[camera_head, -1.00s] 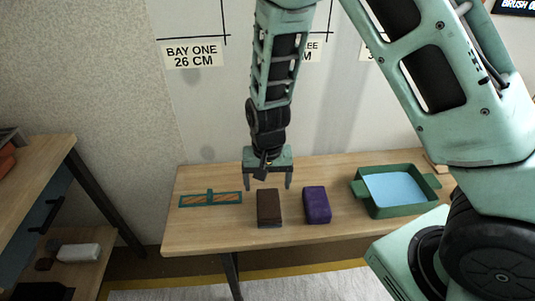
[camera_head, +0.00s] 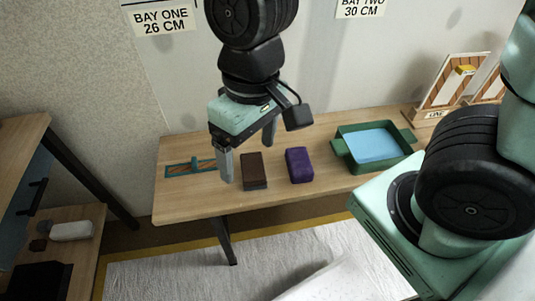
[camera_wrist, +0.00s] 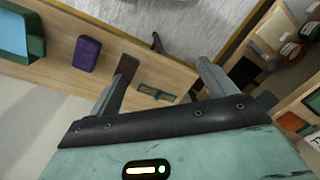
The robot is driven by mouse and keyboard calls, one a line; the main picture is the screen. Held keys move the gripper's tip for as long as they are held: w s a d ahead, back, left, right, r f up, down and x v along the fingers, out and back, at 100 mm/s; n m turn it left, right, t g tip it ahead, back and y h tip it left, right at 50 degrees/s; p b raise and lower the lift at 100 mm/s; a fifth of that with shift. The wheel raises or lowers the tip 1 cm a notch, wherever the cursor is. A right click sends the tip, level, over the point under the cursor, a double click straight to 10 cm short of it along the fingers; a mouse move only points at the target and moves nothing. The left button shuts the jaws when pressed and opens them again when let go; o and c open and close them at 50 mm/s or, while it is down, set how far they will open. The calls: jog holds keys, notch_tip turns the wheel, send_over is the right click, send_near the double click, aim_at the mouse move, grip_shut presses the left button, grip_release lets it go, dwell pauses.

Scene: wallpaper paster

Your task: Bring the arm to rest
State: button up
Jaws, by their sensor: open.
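My gripper (camera_head: 247,158) is open and empty in the head view, in front of and above the left part of the wooden table (camera_head: 190,208). A brown block (camera_head: 254,170) lies on the table and appears just right of the near finger. In the wrist view my gripper (camera_wrist: 167,85) has its two fingers spread wide apart, with nothing held between them. A teal-framed flat piece with an orange inlay (camera_wrist: 157,92) shows between them, lying on the table. In the wrist view the near finger partly covers the brown block.
A purple block (camera_head: 299,165) lies right of the brown one. A green tray with blue inside (camera_head: 343,147) stands further right, near striped panels (camera_head: 446,82). A side shelf (camera_head: 25,140) stands at left. A white sheet (camera_head: 190,275) covers the floor in front.

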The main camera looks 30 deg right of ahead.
jog(key=s+r+n+p, duration=0.2)
jog(key=s+r+p, duration=0.3)
jog(key=r+p, duration=0.6)
jog(key=shift+d+r+n+h, duration=0.3)
jog(key=shift+d+r+n, duration=0.1)
jog(key=shift+r, duration=0.55)
